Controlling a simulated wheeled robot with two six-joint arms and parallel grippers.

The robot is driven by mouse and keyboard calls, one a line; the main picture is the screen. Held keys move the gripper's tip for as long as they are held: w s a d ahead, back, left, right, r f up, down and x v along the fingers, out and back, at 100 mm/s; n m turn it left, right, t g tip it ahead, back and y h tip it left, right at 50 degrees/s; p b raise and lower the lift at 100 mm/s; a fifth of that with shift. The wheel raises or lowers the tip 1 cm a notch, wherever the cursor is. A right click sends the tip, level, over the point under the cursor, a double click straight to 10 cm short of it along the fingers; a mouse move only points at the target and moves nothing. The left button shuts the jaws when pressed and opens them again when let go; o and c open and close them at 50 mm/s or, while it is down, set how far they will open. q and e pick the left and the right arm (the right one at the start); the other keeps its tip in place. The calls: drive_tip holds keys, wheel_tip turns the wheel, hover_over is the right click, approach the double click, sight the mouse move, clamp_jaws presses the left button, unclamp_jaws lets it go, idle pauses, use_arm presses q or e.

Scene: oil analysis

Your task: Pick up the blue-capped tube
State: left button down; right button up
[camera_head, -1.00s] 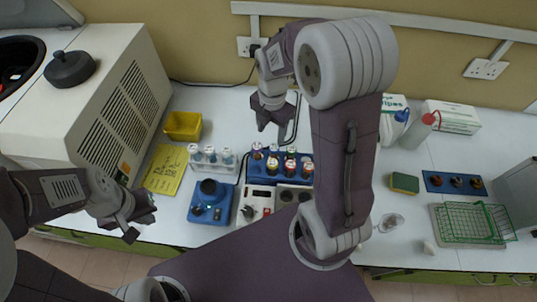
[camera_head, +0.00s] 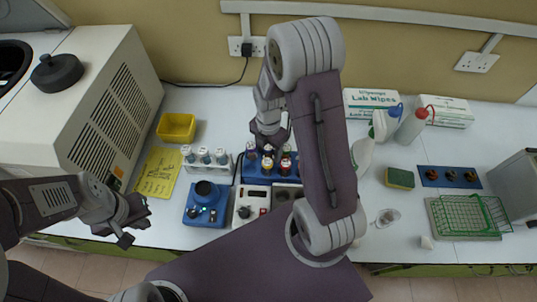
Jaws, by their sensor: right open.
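A blue rack (camera_head: 257,180) holds several tubes with coloured caps, among them a yellow-red cap (camera_head: 267,164) in the front row. Which cap is blue is too small to tell, and my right arm hides the rack's right part. My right gripper (camera_head: 268,150) is open, pointing down at the rack's back row among the tube tops. Whether a tube is between its fingers cannot be told. My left gripper (camera_head: 137,228) is open and empty, near the table's front edge at the left.
A white rack (camera_head: 206,168) with several pale-capped tubes stands left of the blue rack. In front are a blue device (camera_head: 207,205) and a white instrument (camera_head: 247,207). A yellow bin (camera_head: 177,128), bottles (camera_head: 412,125), a sponge (camera_head: 399,178) and a green wire basket (camera_head: 468,215) stand around.

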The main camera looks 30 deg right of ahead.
clamp_jaws()
